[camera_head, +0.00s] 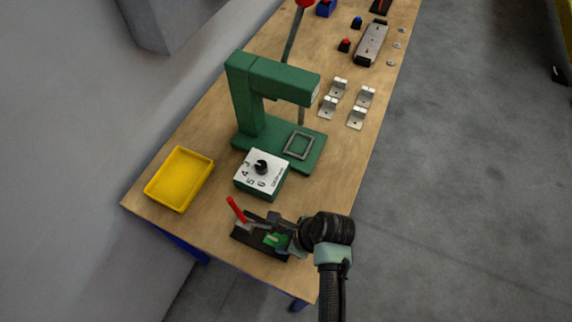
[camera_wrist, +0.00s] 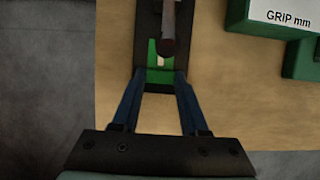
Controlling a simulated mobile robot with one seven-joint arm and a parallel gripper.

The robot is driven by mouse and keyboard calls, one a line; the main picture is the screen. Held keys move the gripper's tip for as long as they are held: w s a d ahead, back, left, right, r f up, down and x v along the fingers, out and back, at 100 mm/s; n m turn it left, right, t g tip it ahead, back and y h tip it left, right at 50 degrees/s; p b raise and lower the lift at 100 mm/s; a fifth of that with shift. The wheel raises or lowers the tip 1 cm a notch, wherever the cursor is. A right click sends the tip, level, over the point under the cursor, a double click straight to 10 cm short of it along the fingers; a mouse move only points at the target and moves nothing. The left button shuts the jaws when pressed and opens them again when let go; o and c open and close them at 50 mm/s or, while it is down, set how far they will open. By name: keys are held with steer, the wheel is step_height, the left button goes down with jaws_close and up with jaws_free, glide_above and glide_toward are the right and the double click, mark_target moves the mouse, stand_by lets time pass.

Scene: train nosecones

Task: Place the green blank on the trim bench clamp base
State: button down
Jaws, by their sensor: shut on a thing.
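The trim bench clamp base (camera_head: 242,236) is a dark block at the near end of the bench, with a red lever handle (camera_head: 236,209) standing tilted above it. In the wrist view the clamp base (camera_wrist: 146,22) is a dark frame with the lever arm (camera_wrist: 169,32) over its middle. The green blank (camera_wrist: 154,76) lies between the fingertips of my gripper (camera_wrist: 160,77), which is shut on it. The blank also shows in the head view (camera_head: 272,240), over the base. Part of it is hidden under the lever arm. I cannot tell whether it rests on the base.
A green box with a dial (camera_head: 262,174) stands just beyond the clamp base, with a green press (camera_head: 250,105) behind it. A yellow tray (camera_head: 180,179) is at the left. Small metal brackets (camera_head: 356,118) stand farther back. Bare bench top lies between the tray and the base.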

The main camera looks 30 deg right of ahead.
steer(key=shift+c, duration=2.1)
jaws_free()
steer(key=shift+f, duration=0.1)
steer(key=v, duration=1.2)
